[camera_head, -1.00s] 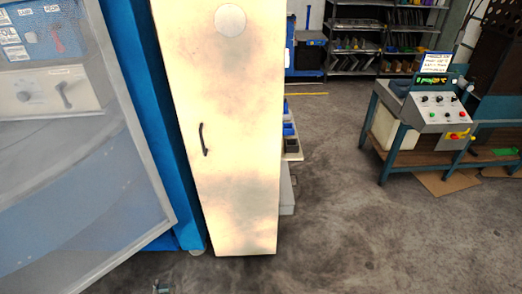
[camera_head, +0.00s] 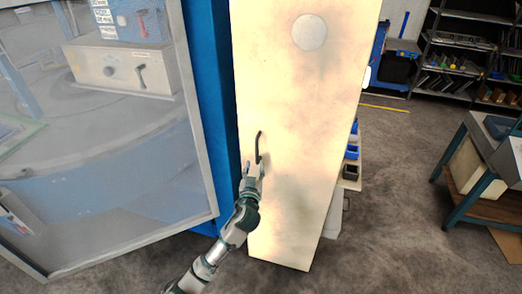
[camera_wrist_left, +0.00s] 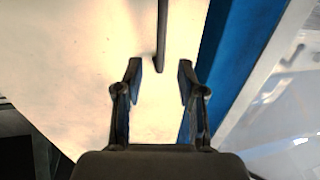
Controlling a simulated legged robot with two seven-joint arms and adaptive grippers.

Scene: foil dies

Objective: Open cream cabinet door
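The cream cabinet door (camera_head: 300,130) is tall and narrow, with a round pale disc near its top. It looks shut. Its dark vertical handle (camera_head: 258,147) is near the left edge. My left gripper (camera_head: 254,168) is at the lower end of the handle. In the left wrist view the gripper (camera_wrist_left: 159,68) is open, its two fingers apart, with the handle (camera_wrist_left: 162,35) ending at about the gap between the fingertips. I cannot tell whether a finger touches the handle. My right gripper is not in view.
A blue frame (camera_head: 208,90) with a clear-panelled machine door (camera_head: 120,170) stands close on the left. Shelves (camera_head: 470,45) are at the back right, and a work table (camera_head: 462,185) is at the right. The grey floor between is clear.

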